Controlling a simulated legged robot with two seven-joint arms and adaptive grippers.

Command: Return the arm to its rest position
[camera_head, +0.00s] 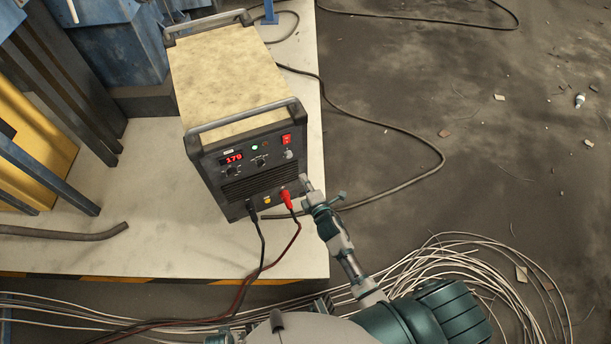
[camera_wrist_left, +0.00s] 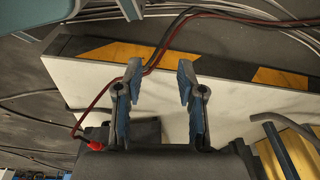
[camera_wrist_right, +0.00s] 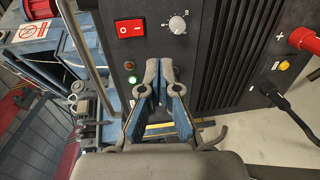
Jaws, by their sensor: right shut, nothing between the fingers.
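My right arm reaches up from the bottom of the head view, and its gripper (camera_head: 306,184) is just in front of the welding machine's front panel. In the right wrist view its fingers (camera_wrist_right: 159,68) are closed together at the tips with nothing between them. The machine (camera_head: 245,150) is a black box with a worn cream top, a lit red display, a green light and a red switch (camera_wrist_right: 130,28). In the left wrist view my left gripper (camera_wrist_left: 160,78) has its fingers wide apart and holds nothing. I cannot make it out clearly in the head view.
The machine stands on a pale platform (camera_head: 160,240) with a hazard-striped edge. A red plug (camera_head: 286,197) and a black plug lead cables down over the edge. Coiled wires (camera_head: 480,262) lie on the floor. Blue and yellow structures stand left; open floor lies right.

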